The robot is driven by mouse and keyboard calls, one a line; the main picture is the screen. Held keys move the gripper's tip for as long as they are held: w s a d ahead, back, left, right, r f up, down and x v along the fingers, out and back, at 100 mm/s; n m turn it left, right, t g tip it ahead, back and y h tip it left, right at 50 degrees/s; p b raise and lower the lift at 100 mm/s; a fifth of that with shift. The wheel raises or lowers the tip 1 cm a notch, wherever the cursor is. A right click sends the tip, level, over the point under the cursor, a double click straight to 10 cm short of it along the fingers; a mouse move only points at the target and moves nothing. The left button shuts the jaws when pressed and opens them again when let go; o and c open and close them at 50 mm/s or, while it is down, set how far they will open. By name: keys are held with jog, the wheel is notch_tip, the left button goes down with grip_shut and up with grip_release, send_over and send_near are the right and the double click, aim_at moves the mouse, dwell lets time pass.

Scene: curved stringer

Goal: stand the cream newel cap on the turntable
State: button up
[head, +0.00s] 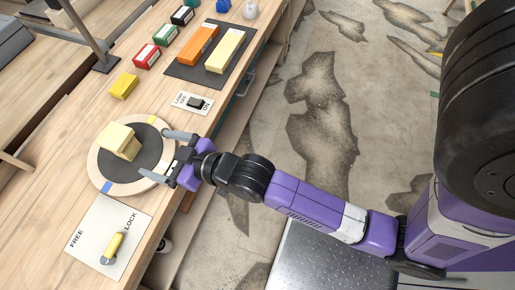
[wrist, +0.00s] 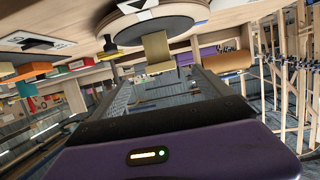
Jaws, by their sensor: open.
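The cream newel cap (head: 119,141) sits on the turntable (head: 103,170), on the left part of its dark centre disc. It is a stepped block; I cannot tell which face is down. My gripper (head: 157,155) is open, with its two fingers reaching over the turntable's right part. The cap is just left of the fingertips, apart from them and not held. In the wrist view, which is upside down, the cap (wrist: 156,48) shows against the turntable (wrist: 165,21), beyond my gripper.
A plate marked FREE and LOCK carries a yellow-handled lever (head: 116,243) in front of the turntable. A lamp switch (head: 194,103) lies behind my gripper. A yellow block (head: 124,86), several coloured boxes and a dark mat (head: 210,66) with orange and cream blocks stand farther back.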

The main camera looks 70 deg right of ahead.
jog(key=f+v, duration=0.2)
jog(key=v, duration=2.6)
jog(key=shift+s+d+f, duration=0.15)
jog(key=shift+s+f, duration=0.1)
jog(key=shift+s, duration=0.25)
jog(key=shift+c, duration=0.2)
